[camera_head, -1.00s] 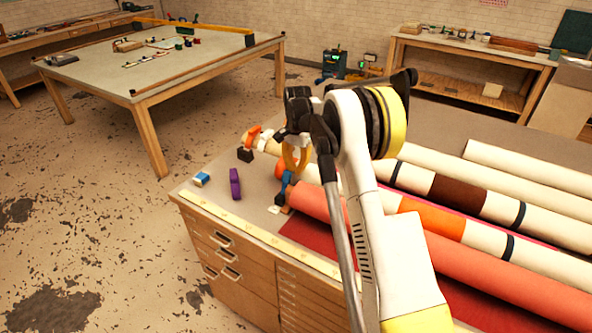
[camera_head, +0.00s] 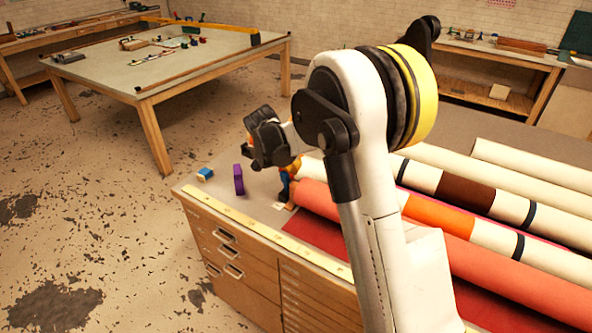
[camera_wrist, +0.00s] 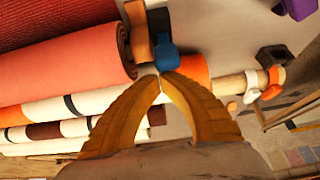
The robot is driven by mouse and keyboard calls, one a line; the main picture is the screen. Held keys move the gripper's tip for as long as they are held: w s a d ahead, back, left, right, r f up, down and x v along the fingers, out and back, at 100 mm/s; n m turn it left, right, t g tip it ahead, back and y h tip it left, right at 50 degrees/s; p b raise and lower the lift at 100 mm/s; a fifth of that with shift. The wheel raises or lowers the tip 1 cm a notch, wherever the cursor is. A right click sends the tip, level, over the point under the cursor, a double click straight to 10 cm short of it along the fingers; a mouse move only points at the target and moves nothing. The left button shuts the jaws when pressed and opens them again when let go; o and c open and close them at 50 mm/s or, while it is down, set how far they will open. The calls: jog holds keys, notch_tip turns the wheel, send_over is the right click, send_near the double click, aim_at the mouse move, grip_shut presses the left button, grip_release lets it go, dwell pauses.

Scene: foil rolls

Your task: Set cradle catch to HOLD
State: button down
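The cradle catch appears to be the small blue part (camera_wrist: 165,55) beside the orange-brown cradle blocks (camera_wrist: 137,30) at the end of the red roll (camera_wrist: 70,65). In the head view the blue part (camera_head: 285,184) is partly visible at the near end of the red roll (camera_head: 320,201). My gripper (camera_wrist: 161,81) has its two orange fingers brought together at the tips, right at the blue part's lower edge. I cannot tell whether the tips touch it. In the head view my arm hides most of the fingers. No HOLD marking is readable.
A purple block (camera_head: 239,180) and a small blue block (camera_head: 205,174) lie on the bench left of the cradle. Several cream rolls (camera_head: 450,165) lie to the right. Another table (camera_head: 160,70) stands behind.

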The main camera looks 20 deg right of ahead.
jog(key=shift+s+a+t+h+b, duration=0.5)
jog(key=shift+a+h, duration=0.3)
jog(key=shift+s+a, duration=0.2)
jog(key=shift+a, duration=0.1)
jog(key=shift+s+a, duration=0.1)
